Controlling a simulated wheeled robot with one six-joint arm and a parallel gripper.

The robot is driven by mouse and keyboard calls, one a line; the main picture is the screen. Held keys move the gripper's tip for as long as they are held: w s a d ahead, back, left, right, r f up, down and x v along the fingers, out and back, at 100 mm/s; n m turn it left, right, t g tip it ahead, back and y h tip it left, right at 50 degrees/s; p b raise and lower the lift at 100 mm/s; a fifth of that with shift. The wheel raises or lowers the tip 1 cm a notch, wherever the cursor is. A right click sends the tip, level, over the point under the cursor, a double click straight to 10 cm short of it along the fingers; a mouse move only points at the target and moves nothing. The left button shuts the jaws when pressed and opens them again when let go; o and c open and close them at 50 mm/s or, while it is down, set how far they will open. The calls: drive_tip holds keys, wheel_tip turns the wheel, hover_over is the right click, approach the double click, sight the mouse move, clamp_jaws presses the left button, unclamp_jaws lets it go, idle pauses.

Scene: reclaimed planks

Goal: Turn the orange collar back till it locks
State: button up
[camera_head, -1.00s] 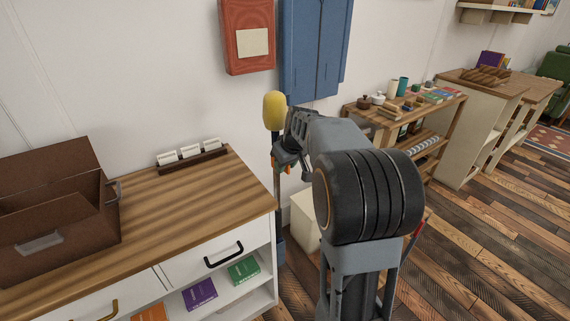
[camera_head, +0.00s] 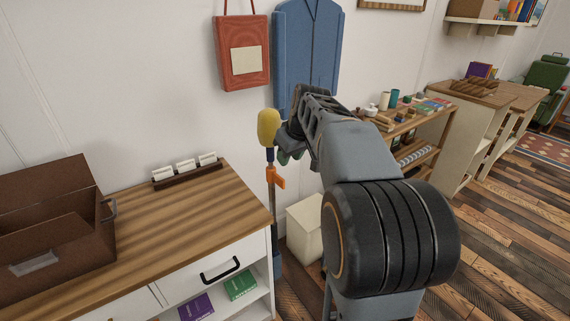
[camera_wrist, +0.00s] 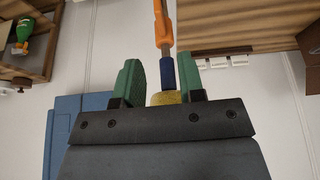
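The orange collar (camera_head: 276,179) sits on an upright pole, below a navy sleeve and a yellow rounded head (camera_head: 268,127). A stub of the collar sticks out to the right in the head view. In the wrist view the collar (camera_wrist: 162,22) is at the top centre, beyond my fingertips, with the navy sleeve (camera_wrist: 167,72) nearer. My gripper (camera_wrist: 160,75) is open, its green fingers apart on either side of the sleeve in the picture. In the head view my gripper (camera_head: 286,156) is just right of the pole, above the collar. Whether the collar is locked cannot be told.
A wood-topped cabinet (camera_head: 165,235) stands left of the pole, with a brown box (camera_head: 62,235) on it. A cream bin (camera_head: 305,228) is behind on the floor. A blue garment (camera_head: 307,60) and red bag (camera_head: 241,62) hang on the wall. A shelf (camera_head: 432,135) is to the right.

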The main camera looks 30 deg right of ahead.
drive_tip(key=shift+v, duration=1.15)
